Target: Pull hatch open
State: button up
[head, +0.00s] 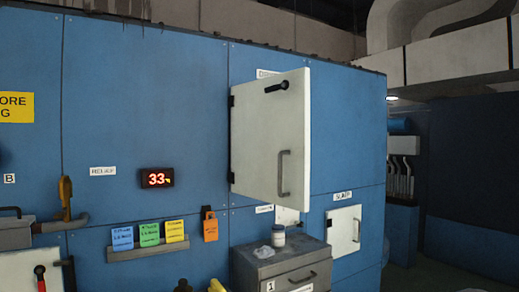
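A large white hatch door (262,140) stands swung out from the blue wall, hinged on its left side. Its free right edge is nearer to me than its hinge edge. It has a black latch lever (277,87) near the top and a grey vertical pull handle (284,173) lower right. The door hides the opening behind it and part of a label above. A smaller white hatch (342,231) with a handle, under a label that seems to read SUMP, looks shut. My gripper is not clearly in view, and nothing is seen touching the large door.
A grey cabinet (284,265) with a white jar (278,236) on top stands below the hatch. A red display (157,178) reads 33. Coloured cards (149,234) sit in a wall holder. A white panel with a red-handled lever (40,276) is lower left. Dark floor lies open at right.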

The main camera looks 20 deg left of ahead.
aim_at(343, 225)
jog(key=z, duration=0.1)
jog(key=i, duration=2.55)
jog(key=u, duration=0.35)
